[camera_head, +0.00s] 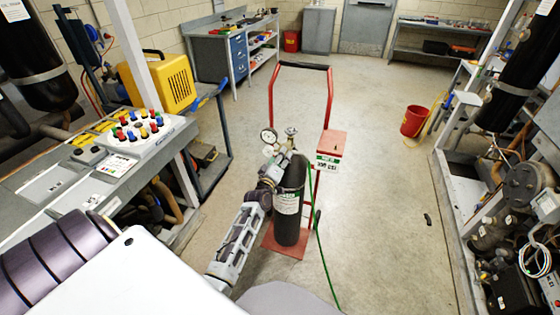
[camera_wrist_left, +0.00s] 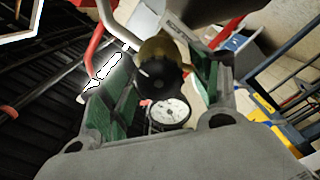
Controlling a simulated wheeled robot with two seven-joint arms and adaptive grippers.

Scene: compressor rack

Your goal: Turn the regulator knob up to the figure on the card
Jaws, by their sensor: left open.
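A dark gas cylinder (camera_head: 288,212) stands upright on a red hand cart, with a regulator and a round white gauge (camera_head: 268,136) on top. My left gripper (camera_head: 279,160) is at the regulator, partly hiding it. In the left wrist view, the black regulator knob (camera_wrist_left: 157,80) on a brass body (camera_wrist_left: 160,48) lies between my open, green-padded fingers, with room visible beside it. Contact cannot be told. The gauge face (camera_wrist_left: 170,112) shows just below; its reading is too small to tell. The card (camera_head: 327,163) is on the red box; its figure is not clearly legible. My right gripper is not in view.
The red cart frame (camera_head: 331,95) and red box (camera_head: 332,143) stand close to the gripper. A green hose (camera_head: 320,235) hangs beside the cylinder. A bench with a button panel (camera_head: 140,132) is at left, a machine rack at right. Open floor surrounds the cart.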

